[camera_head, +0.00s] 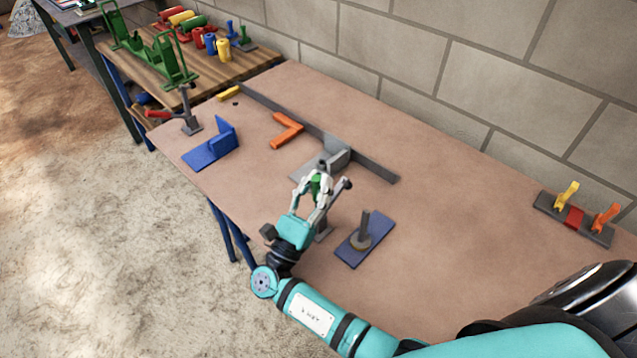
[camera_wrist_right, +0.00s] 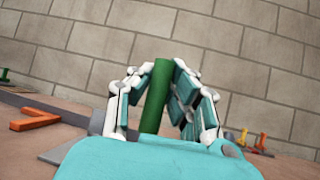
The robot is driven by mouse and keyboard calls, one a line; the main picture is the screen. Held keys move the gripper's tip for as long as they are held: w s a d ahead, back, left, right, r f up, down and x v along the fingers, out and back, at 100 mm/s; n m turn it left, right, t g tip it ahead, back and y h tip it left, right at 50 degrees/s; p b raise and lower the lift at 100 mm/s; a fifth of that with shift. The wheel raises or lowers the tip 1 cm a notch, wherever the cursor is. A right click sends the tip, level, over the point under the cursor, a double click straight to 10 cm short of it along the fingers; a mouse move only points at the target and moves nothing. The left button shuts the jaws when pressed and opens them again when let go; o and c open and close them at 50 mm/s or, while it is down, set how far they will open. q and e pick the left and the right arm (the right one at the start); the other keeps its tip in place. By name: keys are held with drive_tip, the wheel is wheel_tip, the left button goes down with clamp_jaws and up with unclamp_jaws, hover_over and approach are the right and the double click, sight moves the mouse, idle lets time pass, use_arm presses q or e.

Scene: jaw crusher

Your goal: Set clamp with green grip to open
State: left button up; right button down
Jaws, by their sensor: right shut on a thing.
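The clamp (camera_head: 322,232) stands near the front edge of the brown table; its grey base shows just right of my right gripper. A grey arm with a dark tip reaches up and right from it. Its green grip (camera_head: 316,184) is upright between the fingers of my right gripper (camera_head: 317,178). In the right wrist view the green grip (camera_wrist_right: 155,97) stands slightly tilted between the white and teal fingers (camera_wrist_right: 160,90), which are shut on it. The wrist hides the clamp's lower part there. My left gripper is not in view.
A blue plate with a post (camera_head: 364,240) lies right of the clamp, and a grey angle block (camera_head: 333,158) behind it. A red-handled clamp (camera_head: 188,118), a blue bracket (camera_head: 210,148) and an orange angle piece (camera_head: 287,130) are further left. The table's right part is mostly clear.

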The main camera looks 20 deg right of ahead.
drive_tip(key=c, duration=1.2)
unclamp_jaws()
drive_tip(key=shift+a, duration=0.1)
drive_tip(key=v, duration=0.7)
drive_tip(key=shift+a+f, duration=0.15)
drive_tip(key=shift+a, duration=0.05)
drive_tip(key=shift+s, duration=0.1)
